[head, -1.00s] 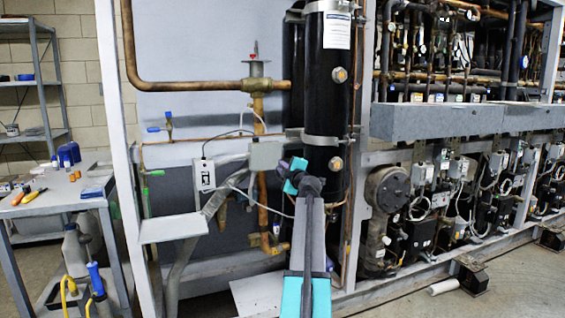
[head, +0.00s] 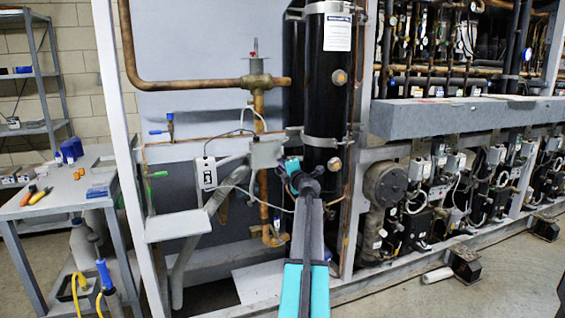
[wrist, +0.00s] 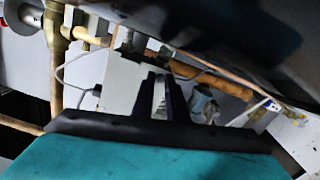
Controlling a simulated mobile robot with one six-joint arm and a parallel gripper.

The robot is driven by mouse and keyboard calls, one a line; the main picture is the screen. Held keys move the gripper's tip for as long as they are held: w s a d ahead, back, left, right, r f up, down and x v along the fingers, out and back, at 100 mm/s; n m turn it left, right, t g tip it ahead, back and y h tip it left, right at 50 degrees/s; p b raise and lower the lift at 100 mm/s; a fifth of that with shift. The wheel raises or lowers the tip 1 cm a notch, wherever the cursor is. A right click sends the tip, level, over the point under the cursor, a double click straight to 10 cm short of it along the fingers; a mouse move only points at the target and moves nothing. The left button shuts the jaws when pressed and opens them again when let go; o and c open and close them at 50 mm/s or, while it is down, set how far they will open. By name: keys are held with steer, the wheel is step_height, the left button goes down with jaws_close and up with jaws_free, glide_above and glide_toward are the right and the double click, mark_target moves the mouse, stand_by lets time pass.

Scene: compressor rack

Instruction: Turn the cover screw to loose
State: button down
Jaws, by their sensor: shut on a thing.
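The grey cover box (head: 265,154) hangs on the pipework left of the black cylinder; its pale face also shows in the wrist view (wrist: 125,88). My gripper (head: 284,164) is at the right side of this box. In the wrist view its two dark fingers (wrist: 161,92) point at the box and are closed on the cover screw. The screw itself is mostly hidden between the fingers, and its turn position cannot be told. The arm and gripper body hide the area below.
The tall black cylinder (head: 328,95) stands just right of my gripper. A white switch box (head: 206,173) and copper pipe (head: 263,190) are close on the left and below. A grey ledge (head: 177,226) juts out lower left. A workbench (head: 70,195) stands at far left.

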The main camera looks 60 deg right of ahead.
steer(key=shift+n+p, duration=0.65)
steer(key=shift+n, duration=0.95)
steer(key=c, duration=1.7)
jaws_free()
steer(key=shift+c, duration=0.2)
steer(key=shift+s+a, duration=0.1)
steer(key=shift+s, duration=0.05)
steer(key=p+v, duration=0.1)
steer(key=v, duration=1.2)
steer(key=shift+s+p, duration=0.2)
steer(key=shift+p, duration=0.1)
steer(key=shift+a, duration=0.1)
